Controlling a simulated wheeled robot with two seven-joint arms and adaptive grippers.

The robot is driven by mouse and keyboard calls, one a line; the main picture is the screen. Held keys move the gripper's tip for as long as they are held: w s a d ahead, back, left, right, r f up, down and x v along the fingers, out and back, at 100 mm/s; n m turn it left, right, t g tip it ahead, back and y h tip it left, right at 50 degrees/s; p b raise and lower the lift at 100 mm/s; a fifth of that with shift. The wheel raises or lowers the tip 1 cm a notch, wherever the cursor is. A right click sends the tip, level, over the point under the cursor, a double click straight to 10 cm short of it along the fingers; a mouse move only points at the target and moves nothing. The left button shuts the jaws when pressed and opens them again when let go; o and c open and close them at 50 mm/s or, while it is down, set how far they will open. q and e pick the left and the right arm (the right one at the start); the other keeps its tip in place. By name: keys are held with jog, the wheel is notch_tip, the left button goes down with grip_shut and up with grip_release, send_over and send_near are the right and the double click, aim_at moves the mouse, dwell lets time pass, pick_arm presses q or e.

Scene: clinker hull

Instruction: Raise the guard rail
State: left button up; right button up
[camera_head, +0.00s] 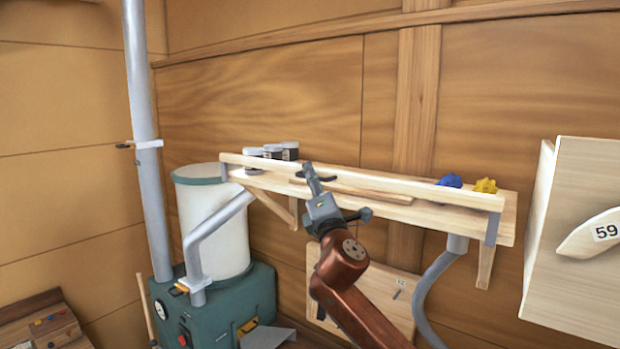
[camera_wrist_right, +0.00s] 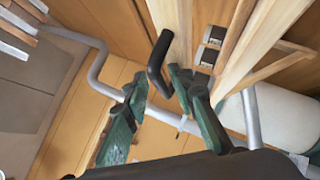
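The guard rail (camera_head: 420,189) is a long pale wooden bar along the front of the wall shelf, with a grey bracket at each end. A black handle (camera_head: 326,179) sits left of its middle. My right gripper (camera_head: 313,178) is at the rail beside this handle and hides part of it. In the right wrist view, the black handle (camera_wrist_right: 157,68) appears between and just beyond the fingertips of the open gripper (camera_wrist_right: 160,84). I see gaps on both sides and cannot tell any contact. My left gripper is in neither view.
Behind the rail, the shelf (camera_head: 505,225) holds jars (camera_head: 272,151) at the left, and a blue knob (camera_head: 450,181) and a yellow knob (camera_head: 485,186) at the right. A green machine (camera_head: 230,300) with a white drum stands at left. A pale cabinet (camera_head: 580,200) juts out at right.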

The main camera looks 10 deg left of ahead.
jog(key=shift+w, duration=0.1)
jog(key=v, duration=1.2)
jog(key=shift+f, duration=0.1)
